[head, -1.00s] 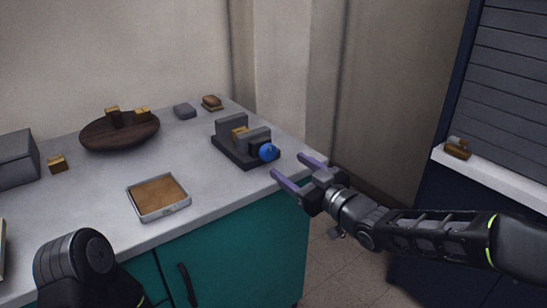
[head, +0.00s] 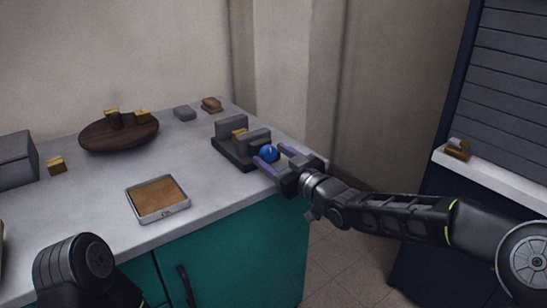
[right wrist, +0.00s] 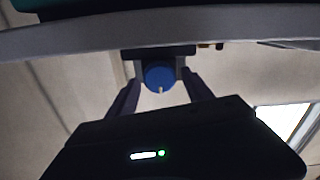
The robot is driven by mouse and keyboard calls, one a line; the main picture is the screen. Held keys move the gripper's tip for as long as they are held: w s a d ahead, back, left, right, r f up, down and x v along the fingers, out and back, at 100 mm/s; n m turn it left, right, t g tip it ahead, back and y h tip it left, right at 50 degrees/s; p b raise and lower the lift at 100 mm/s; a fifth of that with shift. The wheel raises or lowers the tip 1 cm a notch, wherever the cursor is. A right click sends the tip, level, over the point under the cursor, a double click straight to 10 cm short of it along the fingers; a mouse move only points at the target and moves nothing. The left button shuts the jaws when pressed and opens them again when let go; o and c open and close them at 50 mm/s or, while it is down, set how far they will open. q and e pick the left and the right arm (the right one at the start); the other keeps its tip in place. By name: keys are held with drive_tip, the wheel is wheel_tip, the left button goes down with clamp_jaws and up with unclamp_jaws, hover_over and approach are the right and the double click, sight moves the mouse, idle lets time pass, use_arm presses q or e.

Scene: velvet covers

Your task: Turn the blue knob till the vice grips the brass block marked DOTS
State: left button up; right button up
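The dark grey vice (head: 236,152) stands near the right end of the counter. A brass block (head: 239,132) sits between its two grey jaws; its marking is too small to read. The blue knob (head: 269,153) is on the vice's right side, with a pale mark on its face. My right gripper (head: 268,156) is open, with its purple fingers on either side of the knob. In the right wrist view the knob (right wrist: 160,78) shows between the spread fingers; contact cannot be told. My left arm shows at the lower left, but its gripper is out of view.
A dark wooden dish (head: 120,136) with brass blocks stands at the back left, another brass block (head: 57,164) beside it. A metal tray (head: 157,215) lies in front. A grey box (head: 17,160) is at the left. A brush (head: 211,104) and grey piece (head: 184,113) lie behind the vice.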

drive_tip(key=c, duration=1.2)
drive_tip(key=shift+m, duration=0.3)
drive_tip(key=m+p, duration=0.1)
drive_tip(key=m, duration=0.2)
drive_tip(key=shift+d+r+p, duration=0.1)
drive_tip(key=shift+p, duration=0.3)
drive_tip(key=m+p, duration=0.1)
drive_tip(key=m, duration=0.3)
drive_tip(key=shift+m+p, duration=0.35)
drive_tip(key=shift+m, duration=0.05)
drive_tip(key=m+p, duration=0.1)
drive_tip(key=m, duration=0.2)
drive_tip(key=shift+w+d+m, duration=0.1)
drive_tip(key=shift+m, duration=0.2)
drive_tip(key=shift+f+m, duration=0.2)
drive_tip(key=shift+m, duration=1.7)
